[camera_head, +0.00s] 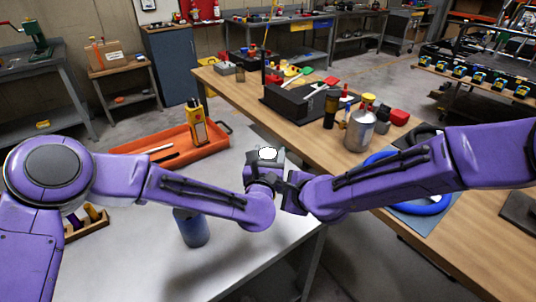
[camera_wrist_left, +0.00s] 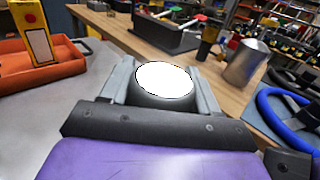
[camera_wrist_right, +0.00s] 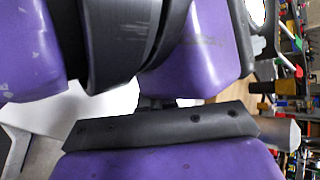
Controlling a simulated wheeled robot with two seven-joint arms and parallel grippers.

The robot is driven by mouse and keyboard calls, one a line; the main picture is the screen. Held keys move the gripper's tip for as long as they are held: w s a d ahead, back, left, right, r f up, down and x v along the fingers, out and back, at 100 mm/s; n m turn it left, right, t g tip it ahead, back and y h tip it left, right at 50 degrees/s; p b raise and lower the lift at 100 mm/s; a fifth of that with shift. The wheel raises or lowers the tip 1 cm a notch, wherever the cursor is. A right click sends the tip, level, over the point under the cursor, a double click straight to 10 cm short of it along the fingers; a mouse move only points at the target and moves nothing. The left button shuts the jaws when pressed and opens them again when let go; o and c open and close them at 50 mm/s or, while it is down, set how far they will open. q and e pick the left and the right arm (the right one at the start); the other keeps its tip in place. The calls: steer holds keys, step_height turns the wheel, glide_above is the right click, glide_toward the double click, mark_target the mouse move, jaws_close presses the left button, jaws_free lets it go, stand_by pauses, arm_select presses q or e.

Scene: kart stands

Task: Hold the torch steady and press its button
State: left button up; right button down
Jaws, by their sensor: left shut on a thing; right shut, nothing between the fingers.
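The torch (camera_wrist_left: 164,84) is between the fingers of my left gripper (camera_wrist_left: 165,82), with its round white lit face showing in the left wrist view. In the head view the torch's white face (camera_head: 267,153) shows at the picture's middle, above the metal table's edge. My left gripper (camera_head: 264,168) is shut on it. My right gripper (camera_head: 284,186) is beside the left wrist, partly hidden, with its fingers shut and empty. In the right wrist view my purple left arm fills much of the picture. The torch's button cannot be made out.
A blue container (camera_head: 192,228) stands in front.

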arm_select(q)
steer(key=shift+f, duration=0.1)
arm_select(e)
steer(key=shift+s+d+r, duration=0.1)
steer(key=shift+s+r, duration=0.1)
steer(key=shift+s, duration=0.2)
steer(key=shift+s, duration=0.1)
steer(key=shift+s+d+f, duration=0.1)
steer(key=shift+s+d, duration=0.85)
steer(key=shift+s, duration=0.25)
steer(key=shift+s+d, duration=0.9)
steer(key=shift+s, duration=0.25)
arm_select(q)
steer(key=o, duration=1.3)
steer(key=shift+a, duration=0.1)
